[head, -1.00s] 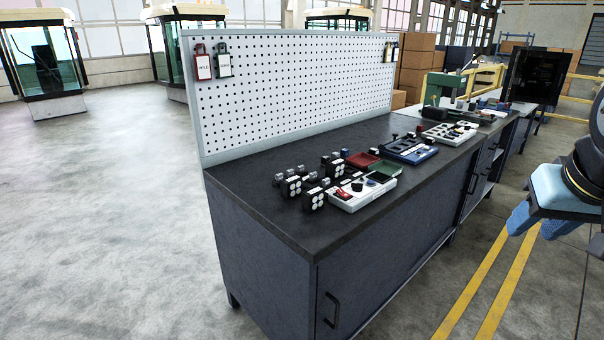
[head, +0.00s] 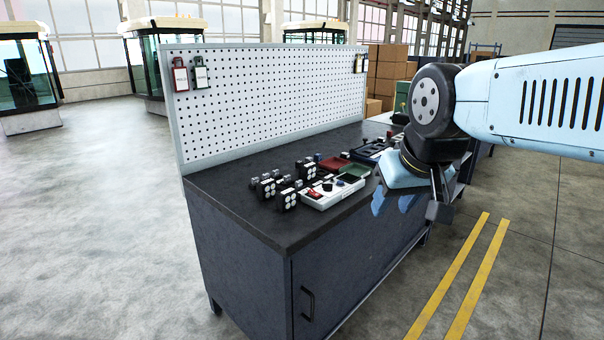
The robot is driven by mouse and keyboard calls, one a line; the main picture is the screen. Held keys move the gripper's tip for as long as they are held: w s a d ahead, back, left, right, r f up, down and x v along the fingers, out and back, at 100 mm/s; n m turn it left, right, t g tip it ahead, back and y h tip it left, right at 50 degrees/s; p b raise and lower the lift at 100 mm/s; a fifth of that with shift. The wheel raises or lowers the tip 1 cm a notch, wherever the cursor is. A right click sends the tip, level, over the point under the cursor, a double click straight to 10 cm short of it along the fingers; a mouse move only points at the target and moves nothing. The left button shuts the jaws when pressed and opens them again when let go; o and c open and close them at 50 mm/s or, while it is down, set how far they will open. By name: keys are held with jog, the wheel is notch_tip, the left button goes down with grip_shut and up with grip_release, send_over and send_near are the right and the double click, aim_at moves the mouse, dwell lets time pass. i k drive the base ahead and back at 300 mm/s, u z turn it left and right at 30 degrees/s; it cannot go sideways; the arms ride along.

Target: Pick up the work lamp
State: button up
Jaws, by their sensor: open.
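Small black work lamps with round white lights on their faces stand in a cluster at the near end of the dark bench top (head: 240,212). The nearest work lamp (head: 287,200) stands beside a white control panel (head: 331,191), and another work lamp (head: 266,189) is just behind it to the left. More small lamp-like blocks (head: 304,169) stand behind, partly overlapping. My gripper (head: 391,204) points down with its blue fingers apart, right of the white panel near the bench's front edge. It is open, empty and apart from the lamps.
A red tray (head: 333,163) and a green tray (head: 354,171) lie behind the panel. A blue-based unit (head: 368,151) is farther along, partly hidden by my arm. A white pegboard (head: 270,100) stands along the back edge. Floor right of the bench is clear.

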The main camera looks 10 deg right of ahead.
aim_at(308, 171)
jog(key=u, duration=0.1)
jog(key=i, duration=1)
jog(key=z, duration=0.1)
